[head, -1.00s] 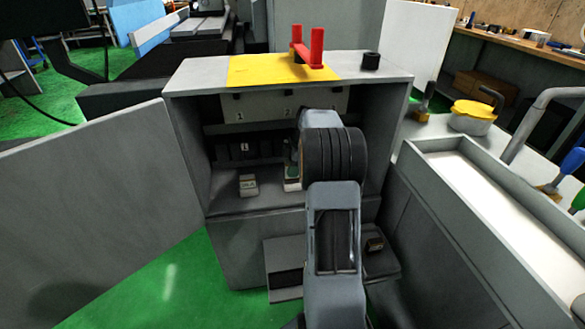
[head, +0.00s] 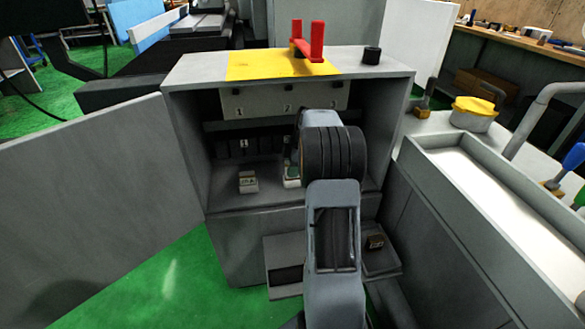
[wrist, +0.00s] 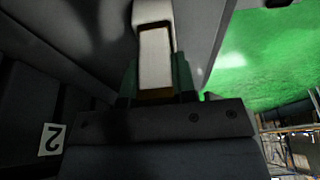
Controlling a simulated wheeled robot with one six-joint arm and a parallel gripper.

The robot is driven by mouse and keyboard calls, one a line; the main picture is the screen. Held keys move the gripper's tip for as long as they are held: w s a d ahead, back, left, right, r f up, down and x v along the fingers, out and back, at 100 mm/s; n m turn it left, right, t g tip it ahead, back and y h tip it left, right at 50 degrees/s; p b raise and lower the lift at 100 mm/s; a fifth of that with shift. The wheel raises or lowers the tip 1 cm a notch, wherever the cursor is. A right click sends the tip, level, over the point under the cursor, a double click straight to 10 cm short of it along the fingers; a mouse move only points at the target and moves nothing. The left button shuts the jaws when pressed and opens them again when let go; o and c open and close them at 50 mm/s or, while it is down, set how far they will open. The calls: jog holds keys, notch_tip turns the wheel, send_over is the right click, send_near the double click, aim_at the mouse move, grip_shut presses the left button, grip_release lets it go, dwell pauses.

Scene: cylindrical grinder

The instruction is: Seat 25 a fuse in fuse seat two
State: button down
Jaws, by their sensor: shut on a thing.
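In the wrist view my gripper (wrist: 156,82) is shut on a pale block with a brownish end, the fuse (wrist: 154,48), held between two green fingertips. Its rating cannot be read. In the head view my arm hides most of the gripper; a white and green piece (head: 291,180) shows just left of the wrist, inside the open cabinet. The panel (head: 262,100) above carries the labels 1 and 2, and a partly hidden 3. A label 2 (wrist: 51,140) shows at the left of the wrist view. Fuse seat two and any contact with it are hidden.
A small pale block (head: 248,182) stands on the cabinet floor at left, near dark blocks (head: 240,148). A small dark block (head: 375,242) lies on the lower right ledge. A red handle (head: 307,45) stands on top.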

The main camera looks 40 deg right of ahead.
jog(key=shift+f+b, duration=0.4)
jog(key=shift+f, duration=0.3)
jog(key=c, duration=0.8)
grip_release()
jog(key=shift+c, duration=0.2)
jog(key=p+v, duration=0.2)
jog(key=v, duration=0.5)
jog(key=shift+r+p, duration=0.25)
jog(key=shift+p, duration=0.15)
jog(key=shift+s, duration=0.1)
